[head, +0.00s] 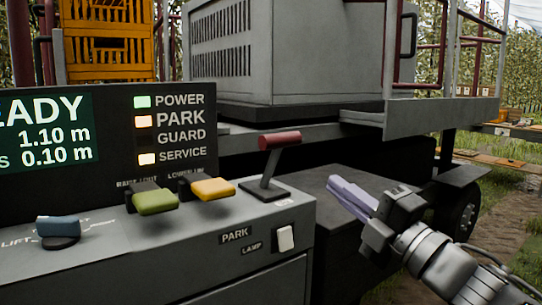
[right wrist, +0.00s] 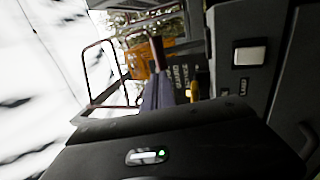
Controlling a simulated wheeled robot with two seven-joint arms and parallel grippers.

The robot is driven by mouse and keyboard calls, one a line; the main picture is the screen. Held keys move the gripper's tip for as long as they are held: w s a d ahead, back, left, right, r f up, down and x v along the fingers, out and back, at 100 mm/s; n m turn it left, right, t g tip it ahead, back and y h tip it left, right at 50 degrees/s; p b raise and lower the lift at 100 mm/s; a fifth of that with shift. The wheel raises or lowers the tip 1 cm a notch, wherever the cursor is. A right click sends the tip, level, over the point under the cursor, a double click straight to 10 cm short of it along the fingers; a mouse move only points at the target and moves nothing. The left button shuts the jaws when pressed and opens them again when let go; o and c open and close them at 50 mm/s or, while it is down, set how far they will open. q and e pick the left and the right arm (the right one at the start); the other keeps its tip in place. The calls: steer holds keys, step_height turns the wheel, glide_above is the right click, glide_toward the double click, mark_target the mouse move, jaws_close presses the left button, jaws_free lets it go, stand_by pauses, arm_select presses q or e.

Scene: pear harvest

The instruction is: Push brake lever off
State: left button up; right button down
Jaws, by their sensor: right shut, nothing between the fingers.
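The brake lever (head: 279,143) has a dark red grip on a grey stalk and rises from a dark base plate at the right end of the control console (head: 190,262). A PARK label is on the console front below it. My right gripper (head: 349,196) has pale purple fingers, shut and empty. In the head view it appears right of and below the lever, apart from it. My left gripper is not in view.
A green lever (head: 155,202), a yellow lever (head: 212,189) and a blue knob (head: 58,228) stand left on the console. A white lamp switch (head: 285,238) is on its front. The display panel (head: 110,130) shows PARK lit orange. A grey machine housing (head: 285,55) stands behind.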

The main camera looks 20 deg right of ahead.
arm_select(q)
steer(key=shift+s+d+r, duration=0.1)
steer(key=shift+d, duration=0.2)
arm_select(e)
steer(key=shift+s+d, duration=0.15)
steer(key=shift+d, duration=0.25)
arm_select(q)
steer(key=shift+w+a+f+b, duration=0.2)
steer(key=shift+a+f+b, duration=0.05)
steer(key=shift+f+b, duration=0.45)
arm_select(e)
glide_toward(286, 143)
steer(key=x, duration=0.7)
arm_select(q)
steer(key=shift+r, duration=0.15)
